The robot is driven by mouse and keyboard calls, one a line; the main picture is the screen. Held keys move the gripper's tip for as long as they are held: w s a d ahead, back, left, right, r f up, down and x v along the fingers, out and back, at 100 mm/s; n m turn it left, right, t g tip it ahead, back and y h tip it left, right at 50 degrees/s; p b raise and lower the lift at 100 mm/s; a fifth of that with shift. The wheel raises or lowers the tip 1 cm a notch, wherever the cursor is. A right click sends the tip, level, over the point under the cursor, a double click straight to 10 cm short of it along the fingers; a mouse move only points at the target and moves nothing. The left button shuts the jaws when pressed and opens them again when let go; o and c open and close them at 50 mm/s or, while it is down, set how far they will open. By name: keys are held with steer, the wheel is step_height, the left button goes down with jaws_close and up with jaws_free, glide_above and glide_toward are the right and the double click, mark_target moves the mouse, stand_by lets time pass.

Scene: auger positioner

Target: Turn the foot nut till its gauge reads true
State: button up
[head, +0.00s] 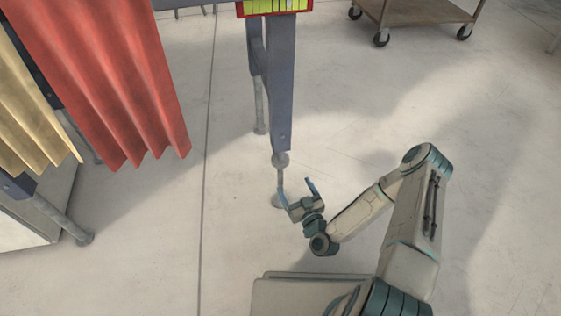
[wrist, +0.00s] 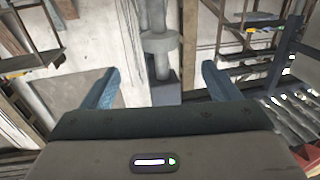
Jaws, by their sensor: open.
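The foot nut (head: 281,159) is a grey round collar just below the blue-grey machine leg (head: 281,100). A thin stem runs from it to a round foot pad (head: 277,201) on the floor, partly hidden by my gripper. The gauge (head: 277,6) is a yellow strip in a red frame, cut off by the top edge; its reading cannot be made out. My gripper (head: 296,188) is open and empty, low beside the stem, its blue fingers pointing up-left. In the wrist view, a wide collar (wrist: 160,44), apparently the nut, shows beyond and between the open fingers (wrist: 161,72), apart from both.
Red curtain strips (head: 125,85) and cream ones (head: 32,105) hang at the left. A wheeled cart (head: 415,12) stands at the back right. A second leg (head: 260,100) stands behind the near one. The floor (head: 490,190) to the right is clear.

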mark_target(280, 160)
steer(key=b+x, duration=0.4)
steer(key=x, duration=0.8)
steer(key=shift+w+a+f+b, duration=0.15)
steer(key=shift+w+b, duration=0.15)
steer(key=shift+w+a, duration=0.2)
steer(key=shift+w, duration=0.25)
steer(key=c, duration=1)
